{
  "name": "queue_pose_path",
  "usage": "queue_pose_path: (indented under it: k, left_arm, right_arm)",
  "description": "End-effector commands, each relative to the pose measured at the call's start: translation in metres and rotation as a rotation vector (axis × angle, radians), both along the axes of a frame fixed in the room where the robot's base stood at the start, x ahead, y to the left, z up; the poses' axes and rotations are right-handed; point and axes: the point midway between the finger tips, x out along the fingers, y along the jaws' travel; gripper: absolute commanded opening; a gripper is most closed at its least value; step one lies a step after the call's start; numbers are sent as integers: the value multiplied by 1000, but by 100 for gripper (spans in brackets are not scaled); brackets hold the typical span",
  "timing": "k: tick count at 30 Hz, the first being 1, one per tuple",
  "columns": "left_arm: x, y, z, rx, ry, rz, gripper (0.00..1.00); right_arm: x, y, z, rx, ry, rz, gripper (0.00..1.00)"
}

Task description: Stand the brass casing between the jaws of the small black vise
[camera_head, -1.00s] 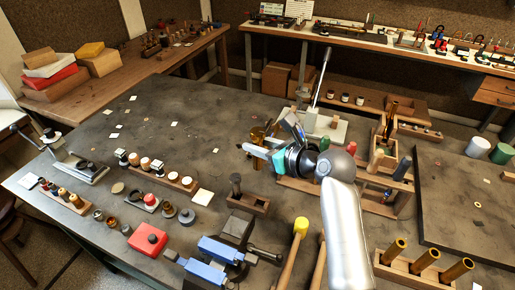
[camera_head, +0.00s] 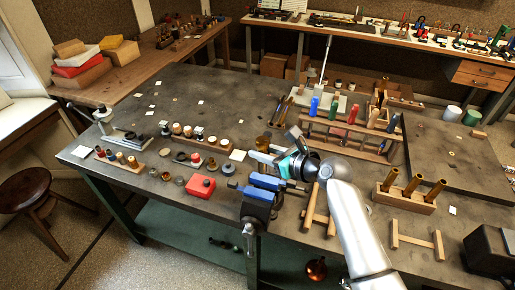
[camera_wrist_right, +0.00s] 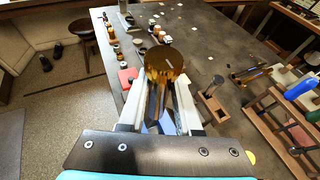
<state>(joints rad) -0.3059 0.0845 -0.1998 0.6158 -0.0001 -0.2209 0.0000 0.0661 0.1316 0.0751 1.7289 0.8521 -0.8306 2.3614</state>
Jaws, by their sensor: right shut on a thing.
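My right gripper (camera_head: 268,153) is shut on the brass casing (camera_wrist_right: 163,62), whose round end shows beyond the fingers in the wrist view. In the head view the casing (camera_head: 263,142) is partly hidden behind the gripper. The dark vise (camera_head: 257,212) with blue jaw pieces (camera_head: 266,182) stands at the table's front edge. The gripper is above and behind the vise in the picture, with the casing apart from the jaws. In the wrist view only a bit of blue shows between the fingers. My left gripper is out of view.
A red box (camera_head: 201,187) lies left of the vise. A wooden rack with several brass tubes (camera_head: 408,196) stands at the right, and a screwdriver rack (camera_head: 345,134) stands behind the arm. The table's back left is mostly clear.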

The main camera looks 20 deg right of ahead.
Motion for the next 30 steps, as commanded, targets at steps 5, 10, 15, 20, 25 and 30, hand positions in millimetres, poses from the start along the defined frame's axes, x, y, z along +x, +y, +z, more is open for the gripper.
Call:
queue_pose_path:
  k: [5,10,15,20,25,30]
  left_arm:
    - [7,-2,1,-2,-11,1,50]
    - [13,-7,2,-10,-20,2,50]
    - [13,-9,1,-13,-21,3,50]
    - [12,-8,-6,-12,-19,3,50]
    - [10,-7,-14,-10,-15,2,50]
    - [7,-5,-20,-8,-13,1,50]
  right_arm:
    - [0,-1,1,1,-3,-1,0]
    - [0,-1,1,1,-2,-1,0]
    - [0,-1,-1,3,-2,-3,0]
    - [0,-1,-14,4,1,-2,0]
    - [0,-1,-29,4,0,-2,0]
    - [0,-1,-41,4,0,-2,0]
